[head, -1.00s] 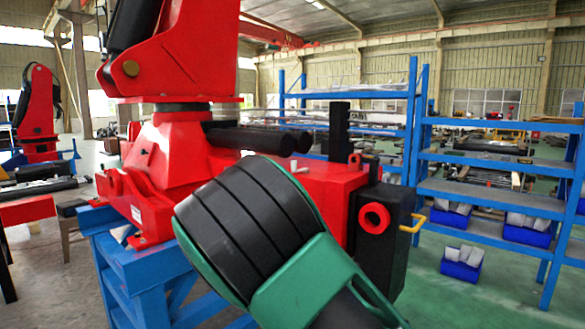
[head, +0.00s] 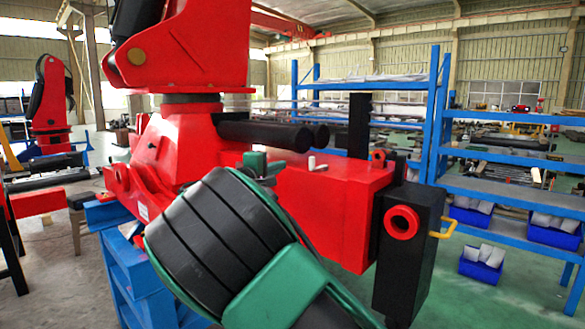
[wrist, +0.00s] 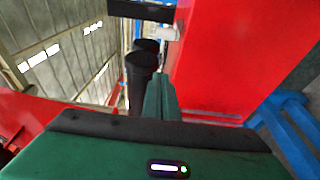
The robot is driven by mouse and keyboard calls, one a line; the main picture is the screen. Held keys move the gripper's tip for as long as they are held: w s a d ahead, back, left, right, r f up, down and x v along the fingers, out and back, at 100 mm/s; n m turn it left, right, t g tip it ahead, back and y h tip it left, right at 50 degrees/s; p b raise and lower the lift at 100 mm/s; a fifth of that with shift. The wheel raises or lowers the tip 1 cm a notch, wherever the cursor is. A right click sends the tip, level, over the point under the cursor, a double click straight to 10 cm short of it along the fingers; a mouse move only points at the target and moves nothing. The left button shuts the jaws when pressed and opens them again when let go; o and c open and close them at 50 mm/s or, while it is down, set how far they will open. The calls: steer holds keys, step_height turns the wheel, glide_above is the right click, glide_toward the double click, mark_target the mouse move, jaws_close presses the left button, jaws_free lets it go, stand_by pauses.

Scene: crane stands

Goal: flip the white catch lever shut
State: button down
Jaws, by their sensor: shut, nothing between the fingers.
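The white catch lever (head: 312,162) is a small white piece on top of the red box (head: 335,205), in the middle of the head view. In the wrist view the lever (wrist: 166,33) shows near the top, beside the red face, beyond my fingertips. My gripper (head: 262,165) is green and shut, with nothing held. It is left of the lever in the head view, with a gap between them. In the wrist view the closed fingers (wrist: 160,92) point up toward the lever. My forearm hides part of the box's left side.
Two black cylinders (head: 265,134) lie left of and behind the lever. A black upright post (head: 359,125) and a red ring lug (head: 378,157) stand to its right. A black block (head: 410,250) with a red ring and yellow handle (head: 446,228) is at the box's right end.

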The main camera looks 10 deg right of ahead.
steer(key=x, duration=1)
steer(key=shift+s+d, duration=0.35)
steer(key=shift+s, duration=0.3)
steer(key=shift+s+d, duration=0.3)
steer(key=shift+s, duration=0.3)
steer(key=shift+s+d, duration=0.35)
steer(key=shift+s, duration=0.3)
steer(key=shift+s+a+y, duration=0.15)
steer(key=shift+y, duration=0.15)
